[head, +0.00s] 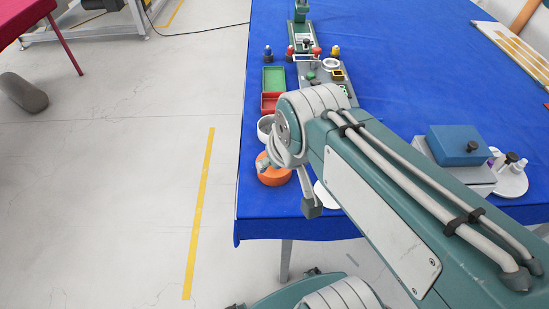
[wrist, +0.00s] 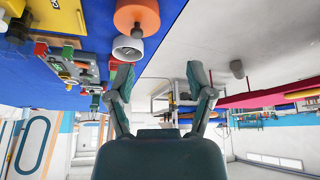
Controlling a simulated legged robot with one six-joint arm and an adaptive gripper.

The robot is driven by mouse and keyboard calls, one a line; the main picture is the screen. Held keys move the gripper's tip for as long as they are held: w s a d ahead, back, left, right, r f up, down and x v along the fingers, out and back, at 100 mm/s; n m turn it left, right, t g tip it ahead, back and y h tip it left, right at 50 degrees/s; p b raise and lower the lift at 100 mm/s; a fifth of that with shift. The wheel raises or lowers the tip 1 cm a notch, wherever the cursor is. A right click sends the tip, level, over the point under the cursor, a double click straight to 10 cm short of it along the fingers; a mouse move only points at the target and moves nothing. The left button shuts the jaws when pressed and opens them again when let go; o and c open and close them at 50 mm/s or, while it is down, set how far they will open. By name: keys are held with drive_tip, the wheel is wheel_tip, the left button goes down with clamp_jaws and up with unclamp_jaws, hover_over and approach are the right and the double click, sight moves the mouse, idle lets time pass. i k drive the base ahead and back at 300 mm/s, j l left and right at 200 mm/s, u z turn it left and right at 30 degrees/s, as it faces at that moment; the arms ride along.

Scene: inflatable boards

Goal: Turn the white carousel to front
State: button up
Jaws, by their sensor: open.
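A white round disc, which looks like the carousel (head: 515,184), lies near the right edge of the blue table in the head view. Small bottles with dark and pale caps stand on it. A second white disc (head: 325,196) shows partly behind my arm near the front edge; I cannot tell what it is. My gripper (wrist: 160,82) is open and empty in the wrist view, fingers spread wide. No white disc with bottles shows clearly in the wrist view. In the head view my arm hides part of the table.
An orange round piece (head: 272,176) and a white bowl (head: 265,126) sit by the table's left edge. Red (head: 269,103) and green trays (head: 273,79) lie behind them. A blue box (head: 460,145) stands left of the bottle disc.

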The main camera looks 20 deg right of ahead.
sight(510, 184)
drive_tip(key=k+z, duration=0.2)
drive_tip(key=z, duration=2.05)
drive_tip(key=i+j+z, duration=0.2)
drive_tip(key=z, duration=0.15)
drive_tip(key=i, duration=0.25)
